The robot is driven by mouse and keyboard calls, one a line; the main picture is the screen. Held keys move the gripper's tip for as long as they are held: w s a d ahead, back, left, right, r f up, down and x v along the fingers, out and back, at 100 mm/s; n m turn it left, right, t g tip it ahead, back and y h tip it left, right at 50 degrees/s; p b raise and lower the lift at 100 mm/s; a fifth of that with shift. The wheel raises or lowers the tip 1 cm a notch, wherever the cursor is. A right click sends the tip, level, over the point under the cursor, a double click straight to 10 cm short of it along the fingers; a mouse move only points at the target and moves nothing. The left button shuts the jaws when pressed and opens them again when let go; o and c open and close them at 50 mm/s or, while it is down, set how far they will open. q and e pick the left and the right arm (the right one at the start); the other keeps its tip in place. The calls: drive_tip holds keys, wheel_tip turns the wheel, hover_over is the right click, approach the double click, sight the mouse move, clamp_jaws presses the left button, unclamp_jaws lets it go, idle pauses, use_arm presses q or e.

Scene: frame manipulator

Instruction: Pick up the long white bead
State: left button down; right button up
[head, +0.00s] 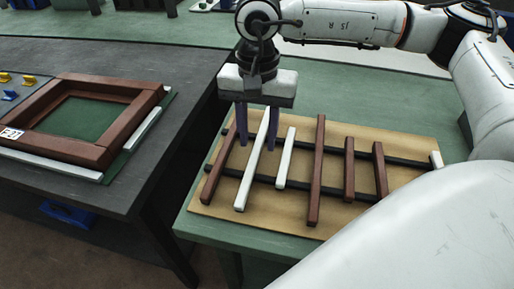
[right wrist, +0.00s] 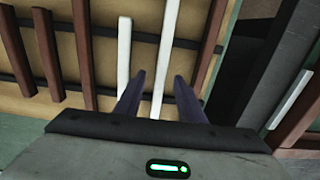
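The long white bead (head: 252,173) lies slanted across two dark rails on a wooden board, between a brown strip and a shorter white bead (head: 286,158). My right gripper (head: 257,147) points down over the far half of the long white bead. Its dark fingers are apart, one on each side of the bead. In the right wrist view the long white bead (right wrist: 169,50) runs between the open fingertips (right wrist: 159,76), with gaps on both sides. The short white bead (right wrist: 124,45) lies just outside the left finger there. My left gripper is not in view.
Several brown strips (head: 316,172) lie on the board (head: 220,214), which rests on a green table. A dark table (head: 120,190) at left holds a brown frame (head: 95,155) with white strips along its edges. A gap separates the tables.

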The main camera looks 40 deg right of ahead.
drive_tip(key=shift+f, duration=1.15)
drive_tip(key=shift+w, duration=0.1)
clamp_jaws()
